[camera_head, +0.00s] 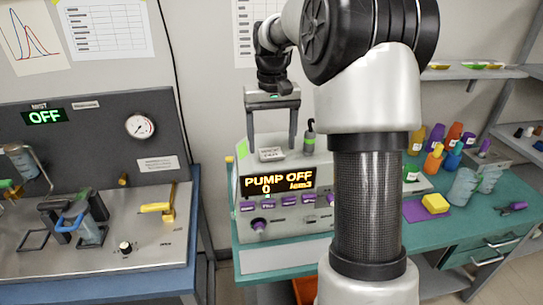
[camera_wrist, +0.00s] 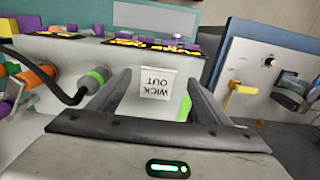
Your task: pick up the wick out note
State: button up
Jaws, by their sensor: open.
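The wick out note (camera_wrist: 157,86) is a small white card with "WICK OUT" in dark print, upside down in the wrist view. In the head view the small white note (camera_head: 271,154) sits on the top of the pump unit (camera_head: 285,225), its text too small to read. My gripper (camera_head: 272,143) points down above it, with its fingers apart, one to each side. In the wrist view my gripper (camera_wrist: 158,76) is open and the note shows between the fingers, with a gap on both sides. I see no contact.
A green tag (camera_head: 242,149) is at the left. The mist panel (camera_head: 90,190) stands left; coloured bottles (camera_head: 435,158) and a yellow sponge (camera_head: 435,203) are on the bench to the right.

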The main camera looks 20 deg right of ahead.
aim_at(273, 159)
notch_tip(273, 159, down, 3)
jog(key=shift+s+d+f, duration=0.1)
jog(key=shift+d+f, duration=0.05)
jog(key=shift+c, duration=0.4)
jog(key=c, duration=1)
jog(key=shift+c, duration=0.2)
